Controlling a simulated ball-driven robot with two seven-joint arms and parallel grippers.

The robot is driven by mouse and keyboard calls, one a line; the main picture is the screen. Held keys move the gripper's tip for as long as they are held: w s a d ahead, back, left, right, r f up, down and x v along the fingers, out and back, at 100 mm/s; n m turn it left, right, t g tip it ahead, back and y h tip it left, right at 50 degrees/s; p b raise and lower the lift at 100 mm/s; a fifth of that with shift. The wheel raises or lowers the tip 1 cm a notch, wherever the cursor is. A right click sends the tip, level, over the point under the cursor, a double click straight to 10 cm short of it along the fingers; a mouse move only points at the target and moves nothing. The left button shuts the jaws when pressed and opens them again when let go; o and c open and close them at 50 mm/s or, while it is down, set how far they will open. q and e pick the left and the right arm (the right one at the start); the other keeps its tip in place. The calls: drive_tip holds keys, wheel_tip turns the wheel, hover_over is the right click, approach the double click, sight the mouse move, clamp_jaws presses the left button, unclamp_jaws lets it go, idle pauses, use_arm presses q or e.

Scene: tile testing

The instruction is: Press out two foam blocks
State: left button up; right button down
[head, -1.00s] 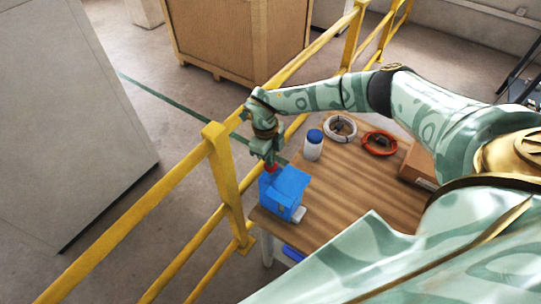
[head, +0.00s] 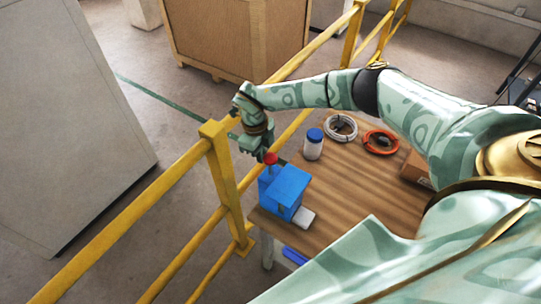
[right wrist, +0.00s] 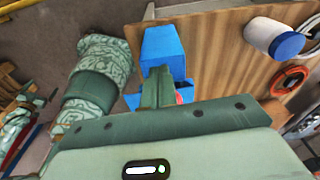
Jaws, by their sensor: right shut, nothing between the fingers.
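The blue press box (head: 287,187) stands at the table's near left corner. Its red knob (head: 270,158) stands up on a stem at the back left of the box. A pale block-like piece (head: 306,216) lies at the foot of the box, on its right front side; I cannot tell whether it is one foam block or more. My right gripper (head: 264,153) is shut and empty, just above the knob. In the right wrist view its fingers (right wrist: 158,88) are together in front of the blue box (right wrist: 163,45), and a bit of red knob (right wrist: 181,97) shows beside them.
A white jar with a blue lid (head: 313,144), a white coil (head: 341,127), an orange coil (head: 381,141) and a cardboard box (head: 416,170) stand farther back on the table. A yellow railing (head: 222,170) runs close along the table's left side. The table's middle (head: 345,190) is clear.

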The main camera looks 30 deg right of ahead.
wheel_tip(320, 180, up, 16)
drive_tip(key=w+p, duration=0.1)
drive_tip(key=shift+w+a, duration=0.35)
drive_tip(key=shift+a, duration=0.05)
idle(1.1)
